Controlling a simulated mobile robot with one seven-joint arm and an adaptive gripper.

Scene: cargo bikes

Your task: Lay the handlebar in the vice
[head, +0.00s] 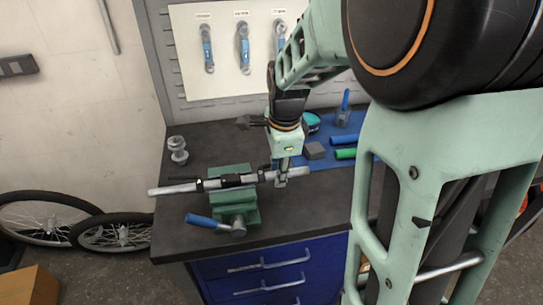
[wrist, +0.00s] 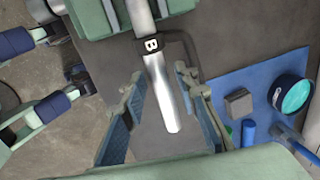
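The handlebar (head: 213,183), a silver tube with black sections, lies across the green vice (head: 248,215), roughly level and reaching past it on both sides. In the wrist view, the silver end of the handlebar (wrist: 161,92) extends from the vice (wrist: 96,20), with a black clamp marked "B" on it. My gripper (head: 282,178) is at the handlebar's right end in the head view. In the wrist view, my gripper (wrist: 158,76) is open, with one finger on each side of the tube and gaps between. How deep the bar sits in the jaws is unclear.
The vice's blue-gripped lever (head: 202,221) points left at the bench front. A blue mat (head: 325,161) with a grey block (head: 314,151), blue and green rolls and a teal-topped tin lies right. A metal spool (head: 177,150) stands back left. Tools hang on the white board (head: 262,75).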

